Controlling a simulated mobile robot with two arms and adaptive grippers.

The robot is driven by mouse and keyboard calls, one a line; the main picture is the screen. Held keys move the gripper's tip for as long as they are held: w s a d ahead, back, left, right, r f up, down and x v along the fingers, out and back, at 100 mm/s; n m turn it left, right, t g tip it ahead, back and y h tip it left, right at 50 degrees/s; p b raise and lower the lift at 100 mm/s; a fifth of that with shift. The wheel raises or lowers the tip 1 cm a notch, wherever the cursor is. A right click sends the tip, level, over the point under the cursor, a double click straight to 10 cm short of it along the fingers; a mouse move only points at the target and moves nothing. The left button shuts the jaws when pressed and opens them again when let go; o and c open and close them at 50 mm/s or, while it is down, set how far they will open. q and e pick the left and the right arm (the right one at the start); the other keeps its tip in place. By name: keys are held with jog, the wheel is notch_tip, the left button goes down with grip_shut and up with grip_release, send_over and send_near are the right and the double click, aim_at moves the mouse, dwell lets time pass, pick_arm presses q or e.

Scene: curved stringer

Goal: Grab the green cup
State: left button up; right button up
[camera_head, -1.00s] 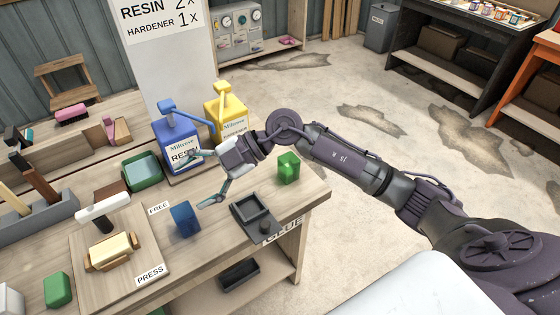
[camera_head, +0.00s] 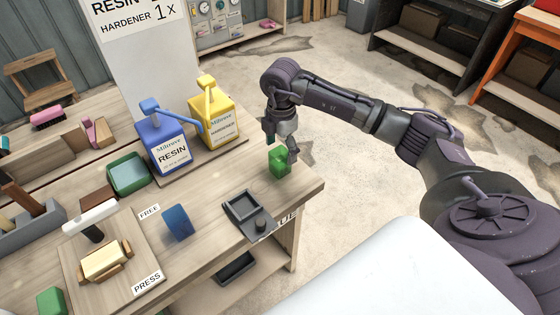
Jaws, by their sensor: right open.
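A small green cup (camera_head: 279,164) stands near the right end of the wooden workbench (camera_head: 215,262). My right gripper (camera_head: 281,146) points down over it, open, with one finger at the cup's far left side and the other at its right side. The fingers partly cover the cup, and I cannot tell whether they touch it. A second small green object (camera_head: 51,301) sits at the lower left edge of the view. My left gripper is not in view.
Blue resin (camera_head: 168,150) and yellow hardener (camera_head: 219,125) pump containers stand left of my gripper. A dark tray (camera_head: 245,210) lies in front of the cup. A blue cup (camera_head: 178,222) stands near the FREE label, with a green bin (camera_head: 128,175) behind it.

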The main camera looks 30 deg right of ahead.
aim_at(280, 160)
jog(key=f, duration=0.1)
jog(key=f+p, duration=0.1)
jog(key=f, duration=0.2)
jog(key=shift+w+f+p, duration=0.25)
jog(key=shift+f+p, duration=0.1)
jog(key=shift+f, duration=0.05)
jog(key=shift+d+f, duration=0.1)
jog(key=shift+f, duration=0.3)
jog(key=c, duration=1)
